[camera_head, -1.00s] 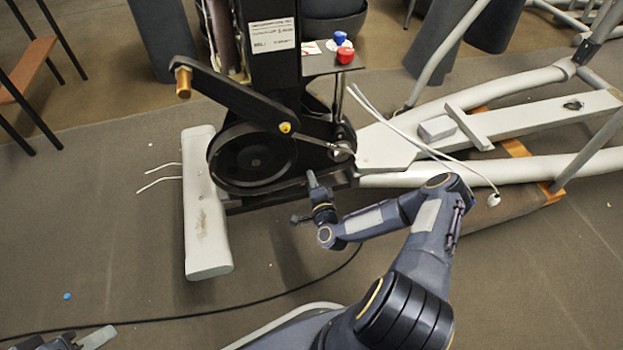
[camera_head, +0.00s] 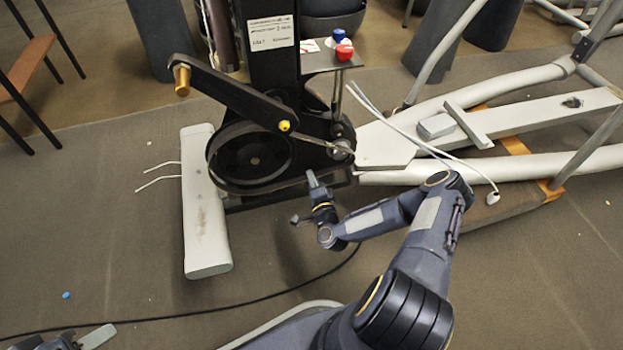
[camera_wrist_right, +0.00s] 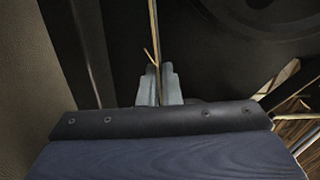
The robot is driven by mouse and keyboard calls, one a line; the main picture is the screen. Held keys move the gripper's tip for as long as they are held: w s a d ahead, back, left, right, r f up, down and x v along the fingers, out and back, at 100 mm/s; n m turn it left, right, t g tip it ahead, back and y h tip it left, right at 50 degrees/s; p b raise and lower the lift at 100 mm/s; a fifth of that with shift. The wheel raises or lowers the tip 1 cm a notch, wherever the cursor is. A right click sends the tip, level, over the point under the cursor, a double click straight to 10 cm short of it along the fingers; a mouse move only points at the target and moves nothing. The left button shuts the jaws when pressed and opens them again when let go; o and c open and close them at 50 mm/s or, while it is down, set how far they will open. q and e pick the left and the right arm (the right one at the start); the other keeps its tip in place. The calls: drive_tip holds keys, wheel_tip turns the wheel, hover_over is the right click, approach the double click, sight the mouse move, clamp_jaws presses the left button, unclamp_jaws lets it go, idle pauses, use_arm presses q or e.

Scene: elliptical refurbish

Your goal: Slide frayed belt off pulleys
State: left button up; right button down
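The black large pulley (camera_head: 252,158) sits low on the machine, and the small pulley (camera_head: 342,150) is to its right. The dark belt is hard to separate from the black pulley and frame in the head view. My right gripper (camera_head: 313,178) is at the lower belt run between the pulleys. In the right wrist view, its two fingers (camera_wrist_right: 158,88) are close together on a thin tan belt edge (camera_wrist_right: 154,30), with a loose frayed strand beside it. My left gripper (camera_head: 82,341) is partly cut off at the lower left, away from the machine; its opening is unclear.
A black crank arm (camera_head: 235,97) crosses above the large pulley. A white foot bar (camera_head: 205,215) lies left of it. Red and blue capped items (camera_head: 344,51) stand on a small shelf. A black cable (camera_head: 200,314) crosses the open floor in front.

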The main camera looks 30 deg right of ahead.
drive_tip(key=shift+s+a, duration=0.15)
drive_tip(key=shift+s, duration=0.5)
idle(1.1)
drive_tip(key=v, duration=1.1)
drive_tip(key=shift+s, duration=0.4)
idle(0.7)
